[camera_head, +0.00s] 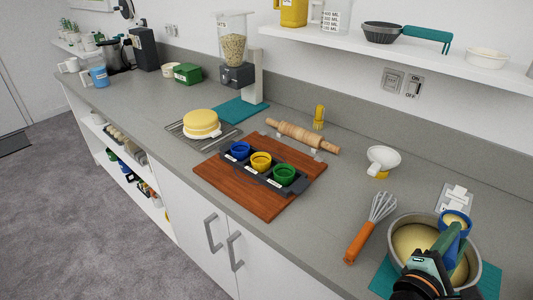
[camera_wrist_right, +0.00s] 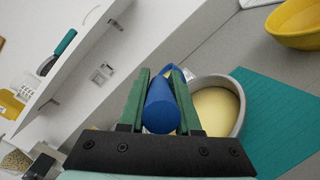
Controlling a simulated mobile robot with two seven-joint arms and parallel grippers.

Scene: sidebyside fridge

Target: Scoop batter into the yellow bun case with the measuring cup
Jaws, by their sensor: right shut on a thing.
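The yellow bun case (camera_head: 261,160) sits in the dark tray (camera_head: 251,176) between a blue case (camera_head: 240,149) and a green case (camera_head: 284,173), on the wooden board. It looks empty, though its inside is small in view. The metal bowl of pale batter (camera_head: 408,236) stands at the lower right on a teal mat. My right gripper (camera_head: 436,262) is shut on the handle of the blue measuring cup (camera_head: 454,224). The cup is over the bowl, and pale batter shows in it. In the right wrist view the blue handle (camera_wrist_right: 160,105) lies between the green fingers. My left gripper is out of view.
A whisk (camera_head: 372,226) lies left of the bowl. A white funnel-like item (camera_head: 383,160) and a rolling pin (camera_head: 302,136) are farther back. A wire rack with a yellow round item (camera_head: 201,124) stands left of the board (camera_head: 225,185). A shelf (camera_head: 400,53) overhangs the back.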

